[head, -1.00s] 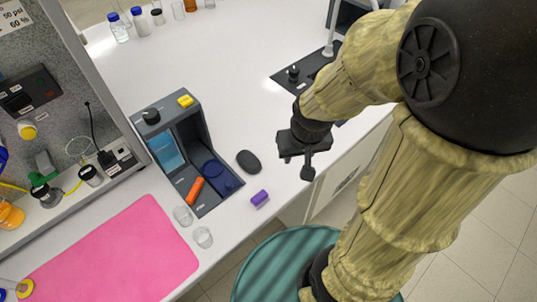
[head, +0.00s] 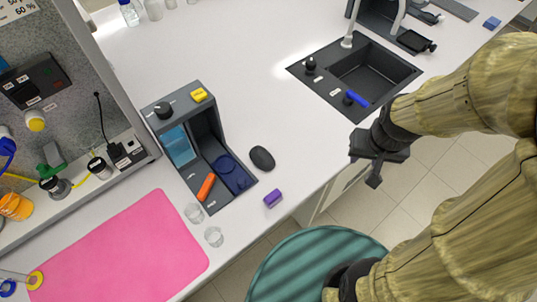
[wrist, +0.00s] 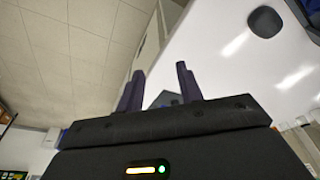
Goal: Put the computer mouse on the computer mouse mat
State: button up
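The computer mouse (head: 262,158) is a dark oval on the white bench, just right of a grey device. A dark oval that looks like the mouse also shows at the top right of the wrist view (wrist: 265,21). The pink mat (head: 125,250) lies flat at the bench's lower left, with nothing on its visible middle. My gripper (head: 374,164) is well right of the mouse, near the bench's front edge and in front of the sink. In the wrist view its two fingers (wrist: 160,88) stand apart with nothing held between them.
The grey device (head: 205,145) stands between mouse and mat, with an orange item (head: 206,187) in its tray. Two clear beakers (head: 213,236) stand beside the mat. A purple block (head: 272,198) lies near the front edge. A dark sink (head: 360,75) is at the right.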

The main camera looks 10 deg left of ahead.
jog(key=o, duration=0.6)
jog(key=shift+w+a+r, duration=0.15)
jog(key=shift+w+a, duration=0.1)
jog(key=shift+a, duration=0.05)
jog(key=n+g+p, duration=0.3)
jog(key=n+p, duration=0.4)
jog(key=n, duration=0.3)
send_over(262, 153)
notch_tip(262, 153, down, 12)
jog(key=p, duration=0.4)
